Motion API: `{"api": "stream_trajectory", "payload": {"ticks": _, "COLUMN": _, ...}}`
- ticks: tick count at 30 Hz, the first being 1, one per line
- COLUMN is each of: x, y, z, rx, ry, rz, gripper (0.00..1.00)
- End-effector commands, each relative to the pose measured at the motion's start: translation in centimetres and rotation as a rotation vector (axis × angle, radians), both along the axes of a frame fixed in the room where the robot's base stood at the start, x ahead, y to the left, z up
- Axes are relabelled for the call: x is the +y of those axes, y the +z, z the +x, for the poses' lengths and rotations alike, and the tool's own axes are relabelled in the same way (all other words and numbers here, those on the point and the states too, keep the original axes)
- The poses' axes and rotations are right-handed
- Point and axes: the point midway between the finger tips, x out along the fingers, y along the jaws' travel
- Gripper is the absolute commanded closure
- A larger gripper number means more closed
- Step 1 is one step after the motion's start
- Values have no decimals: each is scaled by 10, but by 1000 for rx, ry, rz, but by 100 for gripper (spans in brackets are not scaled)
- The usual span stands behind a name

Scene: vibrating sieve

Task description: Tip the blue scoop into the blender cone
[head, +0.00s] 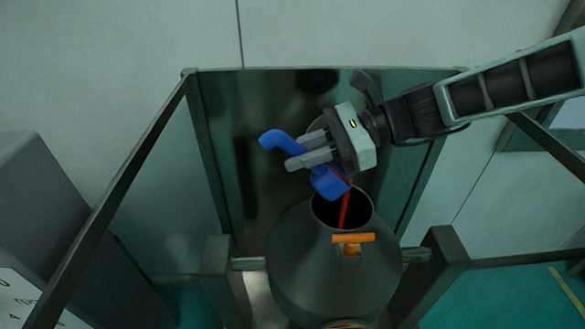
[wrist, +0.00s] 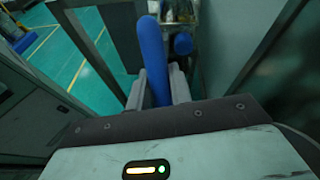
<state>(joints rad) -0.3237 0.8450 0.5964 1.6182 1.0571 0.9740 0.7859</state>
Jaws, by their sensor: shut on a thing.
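My gripper (head: 303,150) is shut on the handle of the blue scoop (head: 328,183). The handle's free end sticks out to the left of the fingers. The scoop's bowl is tilted down just above the round mouth of the grey blender cone (head: 297,262). Red material (head: 345,208) runs from the bowl's lip into the dark opening. In the wrist view the blue handle (wrist: 152,60) stands between the two fingers (wrist: 158,88). The inside of the cone is too dark to make out.
An orange latch (head: 352,239) sits on the cone's near side below the mouth. Dark frame posts (head: 440,265) flank the cone, and a frame rail (head: 110,200) runs along the left. A grey cabinet (head: 50,215) stands at far left. Distant shelf items (wrist: 181,12) show in the wrist view.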

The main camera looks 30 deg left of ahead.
Motion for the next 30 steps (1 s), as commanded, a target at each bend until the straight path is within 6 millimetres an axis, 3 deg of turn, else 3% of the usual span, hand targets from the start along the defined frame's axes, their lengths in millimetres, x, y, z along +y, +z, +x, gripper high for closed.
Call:
{"api": "stream_trajectory", "payload": {"ticks": 21, "x": -38, "y": 7, "z": 42, "rx": 394, "ry": -2, "rz": 359, "gripper": 100}}
{"api": "stream_trajectory", "payload": {"ticks": 30, "x": -48, "y": 8, "z": 52, "rx": 482, "ry": 0, "rz": 439, "gripper": 100}}
